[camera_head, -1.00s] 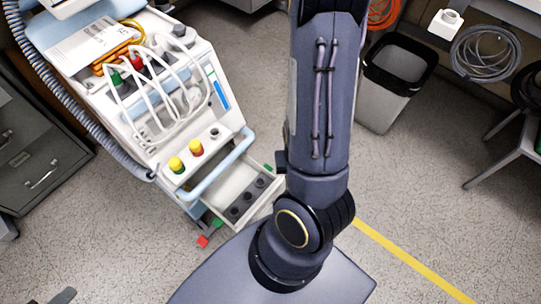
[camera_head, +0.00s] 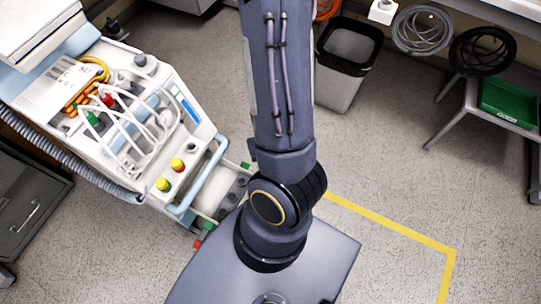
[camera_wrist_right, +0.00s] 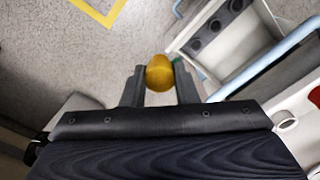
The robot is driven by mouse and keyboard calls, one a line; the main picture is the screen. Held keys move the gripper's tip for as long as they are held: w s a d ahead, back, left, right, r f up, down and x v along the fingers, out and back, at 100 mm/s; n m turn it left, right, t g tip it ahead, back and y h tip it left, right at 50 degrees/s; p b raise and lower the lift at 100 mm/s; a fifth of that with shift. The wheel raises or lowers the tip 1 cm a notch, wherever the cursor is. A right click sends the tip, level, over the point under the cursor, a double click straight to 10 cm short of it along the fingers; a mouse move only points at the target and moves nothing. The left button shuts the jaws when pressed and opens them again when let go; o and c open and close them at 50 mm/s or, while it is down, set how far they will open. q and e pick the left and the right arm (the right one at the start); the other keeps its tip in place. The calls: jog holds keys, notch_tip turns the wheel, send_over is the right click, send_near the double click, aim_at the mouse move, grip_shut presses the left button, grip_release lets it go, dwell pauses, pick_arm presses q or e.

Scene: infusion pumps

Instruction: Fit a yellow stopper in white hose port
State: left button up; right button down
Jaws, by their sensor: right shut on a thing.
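In the right wrist view, my right gripper (camera_wrist_right: 158,84) is shut on a yellow stopper (camera_wrist_right: 159,70), held between the fingertips above the floor. In the head view, a white pump cart (camera_head: 130,110) stands at the left with white hoses looped over its panel. I cannot tell which opening is the white hose port. The right gripper is hidden in the head view, and my left gripper is not in view.
An open drawer (camera_wrist_right: 213,27) with dark round holes lies beside the gripper, apart from it. A blue rail (camera_head: 203,176) runs along the cart's edge. A grey cabinet (camera_head: 30,215) stands at the left and a bin (camera_head: 343,80) at the back.

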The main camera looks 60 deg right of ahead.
notch_tip(320, 180, up, 9)
jog(key=p, duration=0.7)
jog(key=shift+f+p, duration=0.1)
jog(key=shift+p, duration=0.2)
jog(key=p, duration=0.2)
send_over(190, 143)
jog(key=s, duration=0.1)
jog(key=f+b, duration=0.2)
jog(key=f, duration=0.1)
jog(key=f+b, duration=0.1)
jog(key=shift+s+a+f, duration=0.1)
jog(key=shift+a+f, duration=0.25)
jog(key=shift+f, duration=0.05)
jog(key=shift+f+b, duration=0.6)
jog(key=shift+b, duration=0.05)
jog(key=shift+f+b, duration=1.3)
jog(key=shift+f, duration=0.3)
jog(key=shift+s+a+f, duration=0.1)
jog(key=shift+s+f, duration=0.1)
